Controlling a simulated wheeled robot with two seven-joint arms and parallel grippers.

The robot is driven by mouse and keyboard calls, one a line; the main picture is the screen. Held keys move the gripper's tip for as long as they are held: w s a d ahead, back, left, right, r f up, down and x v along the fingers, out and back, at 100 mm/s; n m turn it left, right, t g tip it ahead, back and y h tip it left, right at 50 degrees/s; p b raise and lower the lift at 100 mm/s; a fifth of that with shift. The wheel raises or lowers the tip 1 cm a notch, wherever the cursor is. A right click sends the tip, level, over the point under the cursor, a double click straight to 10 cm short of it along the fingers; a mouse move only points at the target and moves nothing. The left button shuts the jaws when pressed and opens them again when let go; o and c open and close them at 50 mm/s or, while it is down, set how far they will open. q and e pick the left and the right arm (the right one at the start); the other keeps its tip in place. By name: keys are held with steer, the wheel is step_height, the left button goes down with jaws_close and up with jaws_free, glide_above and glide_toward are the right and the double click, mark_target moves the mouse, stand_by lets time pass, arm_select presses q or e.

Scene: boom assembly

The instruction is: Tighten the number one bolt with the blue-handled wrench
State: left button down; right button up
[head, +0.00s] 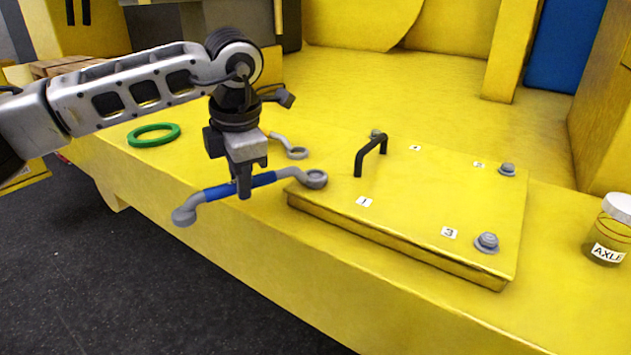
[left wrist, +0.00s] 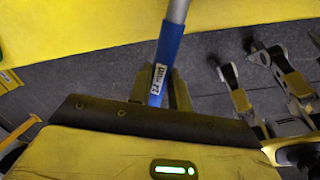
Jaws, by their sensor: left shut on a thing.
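The blue-handled wrench (head: 217,192) has grey ends and is held level above the front edge of the yellow ledge. My left gripper (head: 247,184) is shut on its blue handle. In the left wrist view the handle (left wrist: 168,62), with a white label, sits between the fingers. The wrench's right ring end (head: 315,179) is at the near-left corner of the yellow cover plate (head: 420,210), close to the number 1 label (head: 364,202). The number one bolt is not clearly visible; the ring covers that corner. I cannot tell whether the ring is seated. My right gripper is not in view.
The plate has a black handle (head: 370,155) and other bolts, including one near label 3 (head: 487,243) and one at far right (head: 507,169). A second grey wrench end (head: 293,150) lies behind my gripper. A green ring (head: 153,135) lies left; an AXLE jar (head: 609,230) stands right.

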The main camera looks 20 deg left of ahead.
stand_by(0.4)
arm_select(q)
steer(key=shift+w+a+m, duration=0.25)
steer(key=shift+w+m, duration=0.05)
steer(key=shift+m, duration=0.1)
steer(key=shift+w, duration=0.1)
steer(key=shift+w+a+m, duration=0.25)
steer(key=shift+m, duration=0.05)
steer(key=shift+w+a, duration=0.1)
stand_by(0.4)
steer(key=shift+w+a+m, duration=0.2)
steer(key=shift+m, duration=0.2)
steer(key=shift+w+a+p, duration=0.1)
steer(key=shift+w+p, duration=0.05)
steer(key=shift+p, duration=0.15)
steer(key=shift+w+a+m, duration=0.15)
steer(key=shift+w+m, duration=0.1)
steer(key=shift+m, duration=0.05)
steer(key=shift+r, duration=0.1)
